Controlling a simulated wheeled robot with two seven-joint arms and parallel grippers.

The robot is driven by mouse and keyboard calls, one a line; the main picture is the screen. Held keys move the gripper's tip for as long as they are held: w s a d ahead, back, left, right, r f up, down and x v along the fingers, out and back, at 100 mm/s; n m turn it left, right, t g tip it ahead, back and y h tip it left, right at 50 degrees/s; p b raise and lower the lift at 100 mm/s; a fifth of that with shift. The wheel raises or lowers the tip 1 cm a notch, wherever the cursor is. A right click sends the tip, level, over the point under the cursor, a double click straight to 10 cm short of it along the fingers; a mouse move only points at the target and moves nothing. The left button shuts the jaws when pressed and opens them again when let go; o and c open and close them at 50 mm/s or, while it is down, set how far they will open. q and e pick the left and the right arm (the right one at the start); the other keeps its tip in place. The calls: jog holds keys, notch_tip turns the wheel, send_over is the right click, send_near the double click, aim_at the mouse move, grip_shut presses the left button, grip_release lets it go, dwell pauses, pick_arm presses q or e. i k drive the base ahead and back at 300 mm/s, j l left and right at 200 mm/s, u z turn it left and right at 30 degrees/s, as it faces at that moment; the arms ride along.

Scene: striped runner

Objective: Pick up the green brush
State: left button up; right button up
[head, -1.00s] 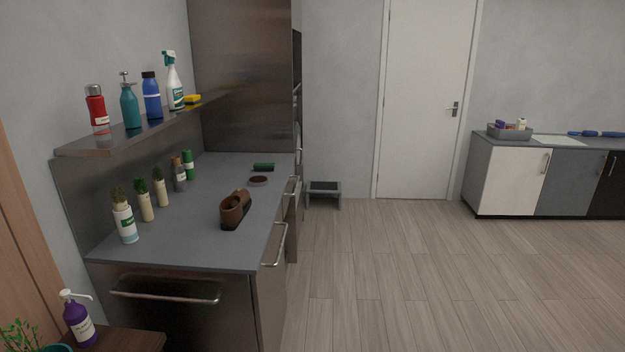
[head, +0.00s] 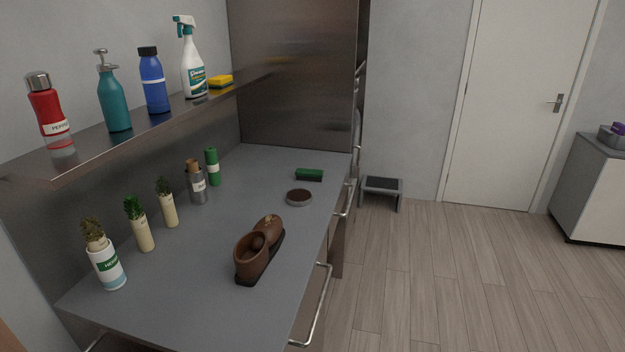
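A small dark block with a green top, which looks like the green brush (head: 309,175), lies on the far part of the grey counter (head: 217,270), near its right edge. It lies flat, apart from the round dish in front of it. Neither of my grippers shows in the head view.
A shelf (head: 95,151) overhangs the left.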

aim_at(302, 174)
jog(key=i+l+u, duration=0.1)
jog(key=u, duration=0.85)
jog(key=i+l+u, duration=0.15)
jog(key=l+u, duration=0.3)
jog(key=l, duration=0.35)
jog(key=l+u, duration=0.45)
jog(key=l, duration=0.35)
jog(key=k+l+u, duration=0.15)
jog(key=l+u, duration=0.3)
jog(key=l, duration=0.35)
